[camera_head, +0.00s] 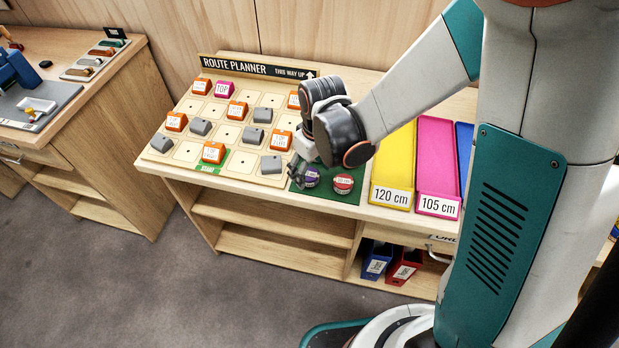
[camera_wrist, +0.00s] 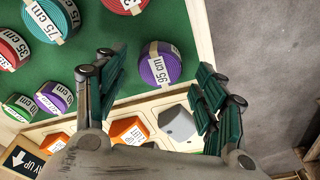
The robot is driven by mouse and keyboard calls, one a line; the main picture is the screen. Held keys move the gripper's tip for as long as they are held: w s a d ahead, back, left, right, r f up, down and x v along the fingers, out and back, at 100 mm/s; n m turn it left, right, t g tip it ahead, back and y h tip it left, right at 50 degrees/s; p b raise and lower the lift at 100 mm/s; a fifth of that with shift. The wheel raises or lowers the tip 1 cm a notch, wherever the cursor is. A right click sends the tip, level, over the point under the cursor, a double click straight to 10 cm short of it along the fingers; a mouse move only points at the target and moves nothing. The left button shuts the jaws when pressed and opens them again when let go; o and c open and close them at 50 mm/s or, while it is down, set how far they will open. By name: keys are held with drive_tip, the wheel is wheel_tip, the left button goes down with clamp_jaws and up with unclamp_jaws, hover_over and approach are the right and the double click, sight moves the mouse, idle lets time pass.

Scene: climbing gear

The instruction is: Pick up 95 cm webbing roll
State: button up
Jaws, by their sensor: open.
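Webbing rolls lie on a green mat (camera_wrist: 150,35). In the head view a purple roll (camera_head: 310,177) lies beside the gripper, left of a red roll (camera_head: 343,184). My gripper (camera_wrist: 160,62) is open and empty, with one finger to each side of the purple roll. In the head view my gripper (camera_head: 299,174) is low over the mat, partly hidden by my wrist.
Other rolls include a green 75 cm roll (camera_wrist: 50,17) and a red 35 cm roll (camera_wrist: 10,50). The route planner board (camera_head: 228,133) with orange, grey and pink blocks is to the left. Yellow 120 cm (camera_head: 394,165) and pink 105 cm (camera_head: 437,160) trays stand to the right.

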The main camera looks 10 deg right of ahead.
wheel_tip(320, 180, down, 2)
drive_tip(key=shift+w+f, duration=0.1)
drive_tip(key=c, duration=1.2)
drive_tip(key=shift+o, duration=0.2)
